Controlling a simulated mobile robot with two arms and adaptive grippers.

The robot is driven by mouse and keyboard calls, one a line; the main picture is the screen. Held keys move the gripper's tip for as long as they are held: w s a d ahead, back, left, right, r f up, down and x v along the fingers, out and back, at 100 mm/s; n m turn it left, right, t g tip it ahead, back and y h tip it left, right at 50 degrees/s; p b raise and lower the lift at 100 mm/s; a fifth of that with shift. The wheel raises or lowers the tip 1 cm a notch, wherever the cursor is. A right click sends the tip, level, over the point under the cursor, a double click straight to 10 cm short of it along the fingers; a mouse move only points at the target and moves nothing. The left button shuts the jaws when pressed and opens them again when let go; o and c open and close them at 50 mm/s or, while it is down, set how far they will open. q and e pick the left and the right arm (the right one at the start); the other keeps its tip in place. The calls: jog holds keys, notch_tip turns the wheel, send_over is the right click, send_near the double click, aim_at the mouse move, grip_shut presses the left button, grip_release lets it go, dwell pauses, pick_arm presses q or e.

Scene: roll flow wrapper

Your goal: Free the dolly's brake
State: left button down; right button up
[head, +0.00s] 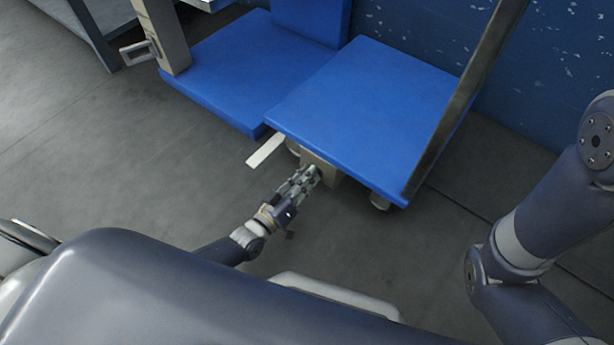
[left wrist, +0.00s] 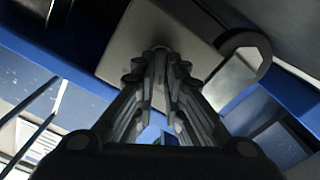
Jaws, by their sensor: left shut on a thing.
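The dolly (head: 365,100) has a flat blue deck on small casters, with a dark upright post at its right side. A beige brake block (head: 333,174) sits under the deck's front edge; it also shows as a pale plate (left wrist: 120,45) in the left wrist view. My left gripper (head: 312,174) reaches in low at this block. Its fingers (left wrist: 160,60) are closed together right against the plate, shut on the brake lever, which the fingers hide almost wholly. My right arm shows at the right, but its gripper is out of view.
A second blue platform (head: 220,75) with a beige post (head: 165,35) stands against the dolly's left side. A caster (head: 379,201) is right of my left gripper. A pale strip (head: 265,150) lies on the floor. A blue wall (head: 545,75) stands behind. The grey floor at left is clear.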

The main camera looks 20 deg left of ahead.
pick_arm(q)
jog(key=shift+f, duration=0.1)
jog(key=c, duration=1.7)
grip_release()
jog(key=shift+o, duration=0.2)
jog(key=v, duration=1.2)
jog(key=shift+s, duration=0.15)
